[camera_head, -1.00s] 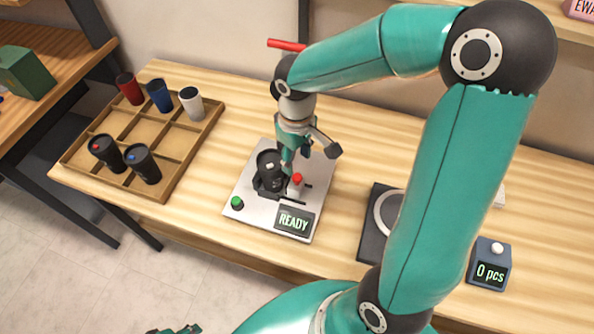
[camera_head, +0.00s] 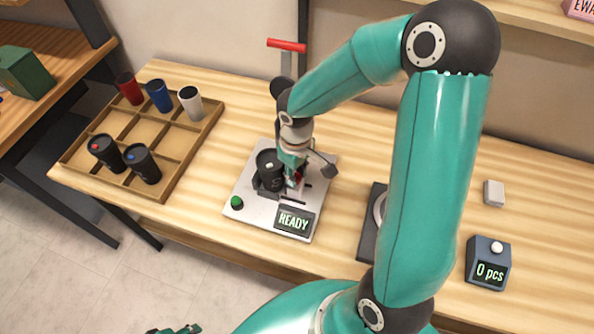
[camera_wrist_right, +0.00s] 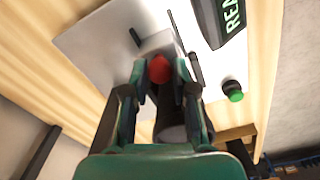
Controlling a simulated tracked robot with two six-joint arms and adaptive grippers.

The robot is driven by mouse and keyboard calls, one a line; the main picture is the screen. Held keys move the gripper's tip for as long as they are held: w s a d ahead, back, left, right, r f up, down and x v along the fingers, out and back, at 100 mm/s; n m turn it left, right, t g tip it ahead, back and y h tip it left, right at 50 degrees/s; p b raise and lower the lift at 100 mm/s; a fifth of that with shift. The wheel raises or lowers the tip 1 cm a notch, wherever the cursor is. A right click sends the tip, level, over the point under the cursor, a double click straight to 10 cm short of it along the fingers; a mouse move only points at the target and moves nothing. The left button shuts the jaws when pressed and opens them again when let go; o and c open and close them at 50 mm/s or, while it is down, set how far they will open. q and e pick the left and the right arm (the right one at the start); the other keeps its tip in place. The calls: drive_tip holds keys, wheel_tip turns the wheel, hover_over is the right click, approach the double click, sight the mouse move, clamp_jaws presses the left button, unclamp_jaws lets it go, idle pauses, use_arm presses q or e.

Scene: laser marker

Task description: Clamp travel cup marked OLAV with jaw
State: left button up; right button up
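A black travel cup (camera_head: 266,168) stands upright in the holder on the marker's pale metal plate (camera_head: 248,198); its marking is too small to read. The jaw's red knob (camera_wrist_right: 159,68) lies between the fingertips of my right gripper (camera_wrist_right: 163,75) in the right wrist view. The fingers stand apart on either side of it, and contact is unclear. In the head view my right gripper (camera_head: 294,172) is right beside the cup and mostly covers the knob. The display (camera_head: 293,220) reads READY. A small part of my left gripper (camera_head: 183,330) shows at the bottom edge.
A wooden tray (camera_head: 160,192) at the left holds several cups, with some compartments empty. A green button (camera_head: 236,202) is on the plate's front left. A red-handled post (camera_head: 287,45) stands behind the plate. A counter box (camera_head: 489,262) reading "0 pcs" stands at the right.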

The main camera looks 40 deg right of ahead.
clamp_jaws()
drive_tip(key=shift+w+a+f+b, duration=0.1)
drive_tip(key=shift+w+a+b, duration=0.1)
drive_tip(key=shift+w+b, duration=0.35)
drive_tip(key=shift+w+a, duration=0.1)
drive_tip(key=o, duration=0.7)
unclamp_jaws()
wheel_tip(320, 180, up, 12)
